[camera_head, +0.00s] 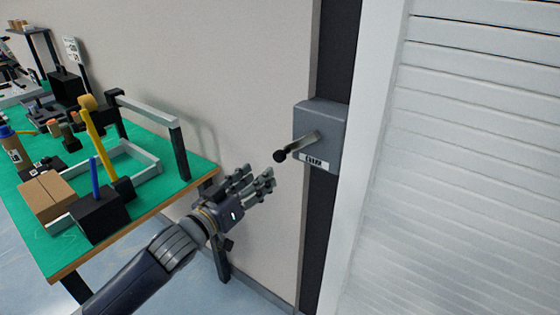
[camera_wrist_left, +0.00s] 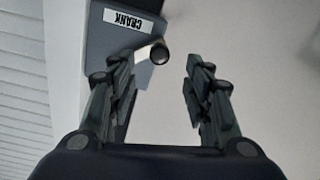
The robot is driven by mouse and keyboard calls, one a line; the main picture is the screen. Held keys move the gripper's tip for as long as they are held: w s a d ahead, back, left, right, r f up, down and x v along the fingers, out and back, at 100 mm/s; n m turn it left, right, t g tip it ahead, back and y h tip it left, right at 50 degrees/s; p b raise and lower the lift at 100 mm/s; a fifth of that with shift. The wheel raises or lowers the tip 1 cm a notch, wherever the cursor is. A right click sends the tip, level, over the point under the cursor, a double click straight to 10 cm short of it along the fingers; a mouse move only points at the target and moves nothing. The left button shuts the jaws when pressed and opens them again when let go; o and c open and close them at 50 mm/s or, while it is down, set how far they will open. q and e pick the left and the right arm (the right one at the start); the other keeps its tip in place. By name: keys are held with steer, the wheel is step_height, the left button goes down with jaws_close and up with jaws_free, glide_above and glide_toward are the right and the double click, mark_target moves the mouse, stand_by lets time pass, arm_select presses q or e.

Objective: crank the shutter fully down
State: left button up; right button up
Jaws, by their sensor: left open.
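A grey crank box (camera_head: 318,135) is fixed to the dark post beside the shutter. Its crank handle (camera_head: 300,146) points down and to the left, ending in a black knob (camera_head: 279,156). In the left wrist view the knob (camera_wrist_left: 159,52) shows end-on, ahead of the fingers and between their lines, with the box (camera_wrist_left: 125,40) labelled CRANK behind it. The white slatted shutter (camera_head: 470,170) fills the right side of the head view; its bottom edge is out of view. My left gripper (camera_head: 256,181) is open and empty, just left of and below the knob, apart from it.
A green-topped workbench (camera_head: 190,173) stands at the left, with a cardboard box (camera_head: 48,197), a black holder (camera_head: 100,217) and a metal frame (camera_head: 150,156) on it. A white door-frame strip (camera_head: 370,150) runs between post and shutter.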

mark_target(277, 159)
arm_select(q)
steer(key=x, duration=0.4)
steer(key=p+x, duration=0.1)
steer(key=x, duration=0.4)
steer(key=shift+w+d+r, duration=0.1)
steer(key=shift+w+r, duration=0.05)
steer(key=shift+r, duration=0.1)
steer(key=shift+w+d, duration=0.3)
steer(key=shift+w, duration=0.2)
steer(key=shift+w+d, duration=0.1)
steer(key=shift+f, duration=0.1)
jaws_close()
arm_select(e)
steer(key=shift+w+r, duration=0.15)
steer(key=shift+r, duration=0.6)
